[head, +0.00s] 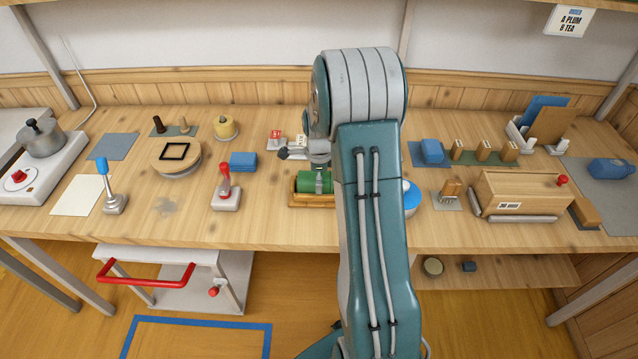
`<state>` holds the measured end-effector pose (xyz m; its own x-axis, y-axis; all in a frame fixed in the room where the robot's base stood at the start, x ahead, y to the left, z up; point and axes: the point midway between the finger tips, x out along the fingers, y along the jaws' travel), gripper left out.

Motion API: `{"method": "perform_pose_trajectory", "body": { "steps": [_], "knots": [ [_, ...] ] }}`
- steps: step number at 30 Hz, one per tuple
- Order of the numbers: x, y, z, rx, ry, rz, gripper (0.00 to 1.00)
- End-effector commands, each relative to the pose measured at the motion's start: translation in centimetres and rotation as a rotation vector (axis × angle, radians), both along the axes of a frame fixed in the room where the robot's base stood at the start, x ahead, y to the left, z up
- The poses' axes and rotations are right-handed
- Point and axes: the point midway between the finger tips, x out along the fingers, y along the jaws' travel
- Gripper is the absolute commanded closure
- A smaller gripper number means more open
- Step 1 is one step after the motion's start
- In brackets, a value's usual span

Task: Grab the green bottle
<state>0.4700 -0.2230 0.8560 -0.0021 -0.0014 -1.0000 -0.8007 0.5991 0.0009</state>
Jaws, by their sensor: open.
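A green bottle (314,187) lies on its side in a small wooden tray (305,205) at the middle of the bench, near its front half. My arm hides its right end. My gripper (318,167) is small in the head view and partly hidden behind my arm. It is open and hangs over the bottle, close to its top. I cannot tell whether the fingers touch the bottle or stand around it.
A red-handled lever (225,190) and a blue block (243,161) stand left of the bottle. A blue round thing (412,197) shows just right of my arm. A wooden box (525,194) stands further right. The bench front is clear.

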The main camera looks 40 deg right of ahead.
Motion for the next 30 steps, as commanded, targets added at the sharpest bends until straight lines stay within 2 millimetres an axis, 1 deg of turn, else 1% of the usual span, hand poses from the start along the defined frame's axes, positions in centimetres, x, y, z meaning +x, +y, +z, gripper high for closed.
{"method": "perform_pose_trajectory", "body": {
  "steps": [2,8,9,11,12,13,24,26,30],
  "knots": [
    [0.0,0.0,-0.4,0.0,0.0,-0.001,0.0],
    [0.0,0.0,-0.4,-0.001,-0.001,0.0,0.0],
    [0.0,0.0,-0.3,-0.001,-0.001,0.0,0.18],
    [0.0,0.1,-0.3,-0.002,-0.001,0.0,0.45],
    [0.0,0.1,-0.3,-0.002,-0.001,0.0,0.62],
    [0.0,0.1,-0.3,-0.002,-0.001,0.0,0.69],
    [0.0,0.0,-0.2,-0.001,-0.001,0.0,0.69],
    [0.0,0.0,0.1,-0.001,-0.002,0.0,0.69],
    [0.1,0.0,1.6,-0.003,-0.004,0.0,0.69]
  ]
}}
